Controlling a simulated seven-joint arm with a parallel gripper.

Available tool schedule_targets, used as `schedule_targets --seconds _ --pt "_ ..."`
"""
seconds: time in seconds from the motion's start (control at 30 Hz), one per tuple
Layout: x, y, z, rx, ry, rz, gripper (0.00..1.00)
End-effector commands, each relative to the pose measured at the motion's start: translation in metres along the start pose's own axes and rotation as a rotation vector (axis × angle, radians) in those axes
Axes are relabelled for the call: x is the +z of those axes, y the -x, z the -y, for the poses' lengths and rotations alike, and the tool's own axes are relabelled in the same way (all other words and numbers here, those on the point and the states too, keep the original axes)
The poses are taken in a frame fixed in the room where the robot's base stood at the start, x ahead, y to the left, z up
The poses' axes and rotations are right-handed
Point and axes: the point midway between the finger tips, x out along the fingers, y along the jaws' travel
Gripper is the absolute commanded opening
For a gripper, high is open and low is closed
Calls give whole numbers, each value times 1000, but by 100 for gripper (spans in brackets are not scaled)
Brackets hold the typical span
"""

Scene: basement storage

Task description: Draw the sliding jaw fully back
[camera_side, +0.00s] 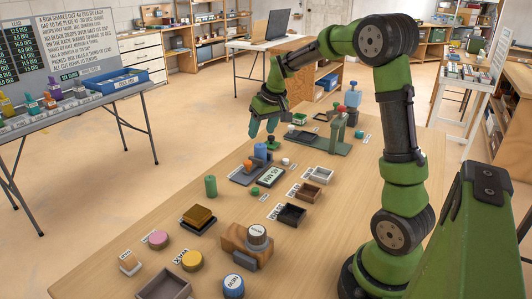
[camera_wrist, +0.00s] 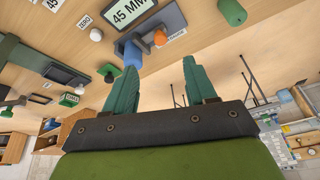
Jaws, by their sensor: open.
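A gauge on the table has a grey base (camera_side: 243,179), a blue upright block (camera_side: 260,152) and an orange part (camera_side: 248,165). Its display (camera_side: 271,178) reads 45 MM, legible in the wrist view (camera_wrist: 130,12). The wrist view also shows the blue block (camera_wrist: 132,53) and the orange part (camera_wrist: 160,37) beside it. I cannot tell for sure which part is the sliding jaw. My gripper (camera_side: 262,128) is open and empty above the table, beyond the gauge in the side view. Its green fingers (camera_wrist: 159,64) stand apart with nothing between them.
A green cylinder (camera_side: 210,186) stands left of the gauge. Small trays (camera_side: 308,192) lie to the right. A green-based press (camera_side: 338,130) stands behind. A brown block (camera_side: 198,217), pink (camera_side: 157,239) and yellow (camera_side: 192,260) buttons and dials occupy the front.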

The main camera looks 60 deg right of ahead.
Motion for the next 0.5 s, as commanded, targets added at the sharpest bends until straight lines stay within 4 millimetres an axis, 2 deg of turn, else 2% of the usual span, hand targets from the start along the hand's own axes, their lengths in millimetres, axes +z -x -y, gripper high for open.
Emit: schedule_targets --seconds 0.07,0.23,0.37,0.5 --pt "-16 8 -2 10 62 -36 56" --pt "-14 -3 -1 10 98 -29 56" --pt "-14 -25 -1 9 96 -26 56" --pt "-15 -56 -1 9 95 -26 56"
